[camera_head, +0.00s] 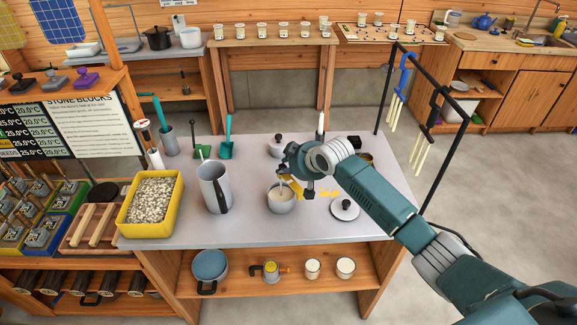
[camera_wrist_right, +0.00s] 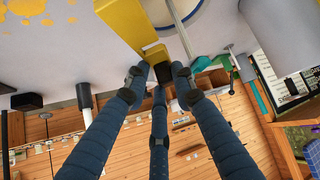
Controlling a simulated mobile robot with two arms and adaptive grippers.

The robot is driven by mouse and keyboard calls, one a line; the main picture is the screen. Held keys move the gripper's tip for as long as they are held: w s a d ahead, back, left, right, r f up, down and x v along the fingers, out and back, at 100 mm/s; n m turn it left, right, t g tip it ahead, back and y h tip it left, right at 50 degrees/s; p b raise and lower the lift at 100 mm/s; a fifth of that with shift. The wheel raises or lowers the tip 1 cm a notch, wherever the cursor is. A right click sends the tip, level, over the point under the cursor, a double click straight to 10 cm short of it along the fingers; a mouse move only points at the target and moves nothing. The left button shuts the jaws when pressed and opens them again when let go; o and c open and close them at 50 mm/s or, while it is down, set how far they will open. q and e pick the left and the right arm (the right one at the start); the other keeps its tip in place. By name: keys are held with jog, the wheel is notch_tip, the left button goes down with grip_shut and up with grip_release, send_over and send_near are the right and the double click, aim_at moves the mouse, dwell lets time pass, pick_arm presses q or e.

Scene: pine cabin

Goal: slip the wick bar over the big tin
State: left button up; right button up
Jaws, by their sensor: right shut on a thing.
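The big tin (camera_head: 283,206) is a grey round tin with pale cream contents, standing on the grey table below my right gripper. In the right wrist view part of a round rim (camera_wrist_right: 150,12) with pale contents shows at the top. My right gripper (camera_wrist_right: 159,76) is shut on the yellow wick bar (camera_wrist_right: 128,28), which reaches over the edge of that rim. In the head view the right gripper (camera_head: 292,174) hides much of the bar. A thin grey rod (camera_wrist_right: 180,28) crosses the rim; I cannot tell whether it is part of the bar. My left gripper is not in view.
A grey pitcher (camera_head: 213,190) and a yellow tub of pale flakes (camera_head: 151,201) stand to the left. A round lid (camera_head: 344,210) lies to the right of the tin, another (camera_head: 278,146) behind. A dark rack (camera_head: 433,110) with hanging tapers stands right.

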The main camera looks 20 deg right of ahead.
jog(key=shift+s+a+p, duration=0.2)
jog(key=shift+a+p, duration=0.3)
jog(key=shift+a, duration=0.4)
jog(key=shift+s+a, duration=0.1)
jog(key=shift+a, duration=0.2)
jog(key=shift+s+a+p, duration=0.15)
jog(key=shift+a+p, duration=0.35)
jog(key=shift+a, duration=0.05)
jog(key=shift+p, duration=0.3)
jog(key=shift+f, duration=0.3)
dwell(0.3)
jog(key=shift+f+b, duration=0.6)
jog(key=shift+f, duration=0.15)
jog(key=shift+f, duration=0.1)
